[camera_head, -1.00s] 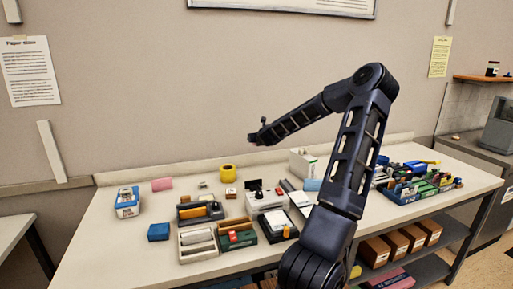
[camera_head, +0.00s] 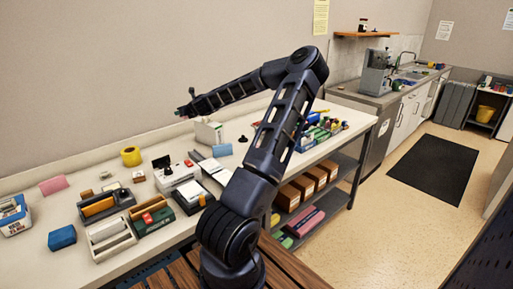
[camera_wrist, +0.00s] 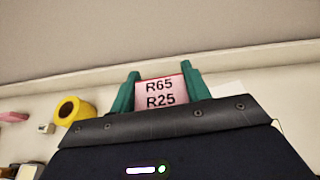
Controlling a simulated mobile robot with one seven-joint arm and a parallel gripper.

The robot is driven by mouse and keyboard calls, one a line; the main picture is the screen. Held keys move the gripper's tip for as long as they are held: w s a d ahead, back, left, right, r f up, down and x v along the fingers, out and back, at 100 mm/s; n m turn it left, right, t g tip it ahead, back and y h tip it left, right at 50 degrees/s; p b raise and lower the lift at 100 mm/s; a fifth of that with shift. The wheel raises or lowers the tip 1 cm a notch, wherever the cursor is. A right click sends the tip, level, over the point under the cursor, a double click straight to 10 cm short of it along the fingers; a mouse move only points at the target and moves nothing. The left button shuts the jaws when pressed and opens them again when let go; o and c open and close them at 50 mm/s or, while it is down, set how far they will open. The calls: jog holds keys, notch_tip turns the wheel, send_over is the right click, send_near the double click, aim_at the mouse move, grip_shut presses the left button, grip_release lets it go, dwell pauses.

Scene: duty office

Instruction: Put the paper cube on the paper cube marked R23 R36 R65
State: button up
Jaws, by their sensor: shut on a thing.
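My gripper (camera_wrist: 159,72) shows two green fingers in the wrist view, shut on a pink paper cube (camera_wrist: 161,93) with a pale face reading R65 and R25. The lower part of the cube is hidden by the gripper housing. In the head view my gripper (camera_head: 183,111) is raised over the back of the table, and the held cube is too small to make out there. I cannot read the marking R23 R36 R65 on anything. A pink block (camera_head: 53,185) and blue blocks (camera_head: 62,237) (camera_head: 222,150) lie on the table, apart from my gripper.
A yellow tape roll (camera_head: 131,156) stands near the back edge; it also shows in the wrist view (camera_wrist: 71,111). A white box (camera_head: 208,132) stands below my gripper. Organisers (camera_head: 110,236) and a crowded blue tray (camera_head: 318,133) take up much of the table (camera_head: 24,262).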

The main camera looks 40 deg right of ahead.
jog(key=shift+n+y, duration=0.8)
jog(key=shift+y, duration=0.1)
jog(key=s+d, duration=0.3)
jog(key=d, duration=0.1)
jog(key=s+d, duration=0.4)
jog(key=d, duration=0.1)
jog(key=s+d, duration=0.4)
jog(key=shift+d+r, duration=0.35)
jog(key=s+d+r+n+y, duration=0.1)
jog(key=s+d+r, duration=0.1)
jog(key=s+d, duration=0.45)
jog(key=s+d+r+n+y, duration=0.15)
jog(key=s+d, duration=0.25)
jog(key=s, duration=0.5)
jog(key=shift+m+g+h, duration=0.25)
jog(key=shift+m+g, duration=0.1)
jog(key=shift+g, duration=0.05)
notch_tip(320, 180, down, 19)
jog(key=shift+s+a+f, duration=0.1)
jog(key=shift+f, duration=0.05)
jog(key=o, duration=1)
jog(key=shift+f, duration=0.1)
jog(key=v, duration=1.2)
